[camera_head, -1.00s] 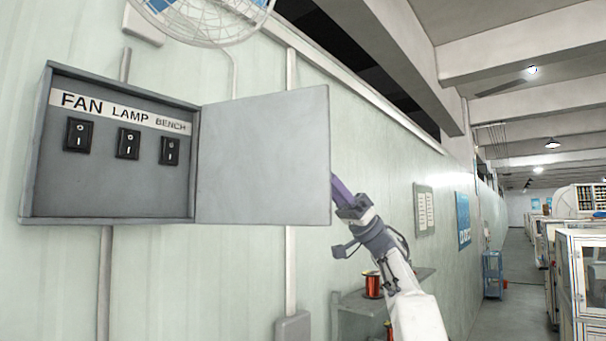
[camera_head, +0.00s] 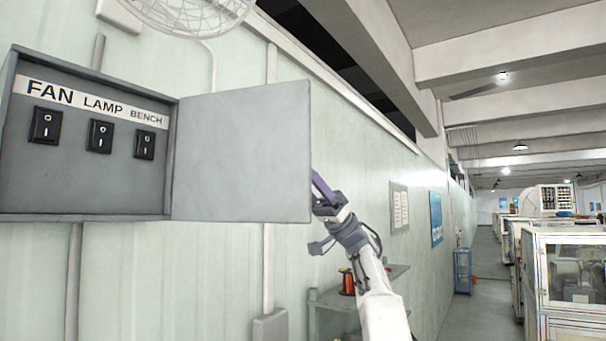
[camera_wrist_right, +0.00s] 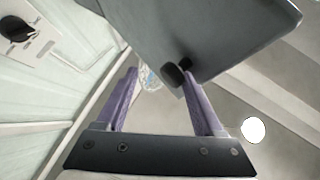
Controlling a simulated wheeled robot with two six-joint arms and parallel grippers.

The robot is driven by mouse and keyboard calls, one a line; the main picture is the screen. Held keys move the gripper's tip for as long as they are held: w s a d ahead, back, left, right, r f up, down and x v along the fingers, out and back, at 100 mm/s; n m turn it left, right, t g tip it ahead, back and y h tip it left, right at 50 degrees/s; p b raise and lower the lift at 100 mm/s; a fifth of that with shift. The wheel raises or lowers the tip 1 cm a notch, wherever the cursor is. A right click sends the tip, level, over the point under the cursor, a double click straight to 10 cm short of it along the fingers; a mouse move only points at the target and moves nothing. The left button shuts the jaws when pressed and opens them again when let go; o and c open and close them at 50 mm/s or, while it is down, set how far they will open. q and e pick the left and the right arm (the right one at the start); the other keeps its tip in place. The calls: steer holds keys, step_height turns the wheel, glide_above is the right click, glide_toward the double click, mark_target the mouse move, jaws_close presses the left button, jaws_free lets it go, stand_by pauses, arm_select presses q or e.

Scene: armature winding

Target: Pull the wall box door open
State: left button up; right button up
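The grey wall box (camera_head: 88,190) hangs on the left with its front open. Its door (camera_head: 240,150) is swung out to the right of the box, with its flat face in view. My right gripper (camera_head: 320,180) is at the door's right edge, and the door partly hides its fingers. In the right wrist view, the two purple fingers of this gripper (camera_wrist_right: 158,79) are spread apart. The door (camera_wrist_right: 225,35) fills the top there, and a dark knob (camera_wrist_right: 175,75) on it is close to the right fingertip; I cannot tell if they touch. My left gripper is out of view.
Inside the box are three black switches (camera_head: 100,136) under FAN, LAMP and BENCH labels. A caged fan (camera_head: 190,12) is above. An aisle (camera_head: 490,270) opens at the right beside machine cabinets (camera_head: 575,285).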

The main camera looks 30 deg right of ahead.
steer(key=shift+w+d+f, duration=0.15)
steer(key=shift+w+f, duration=0.1)
steer(key=shift+f, duration=0.25)
steer(key=v, duration=1)
steer(key=shift+s+d, duration=0.15)
steer(key=shift+s, duration=0.05)
steer(key=shift+r, duration=0.1)
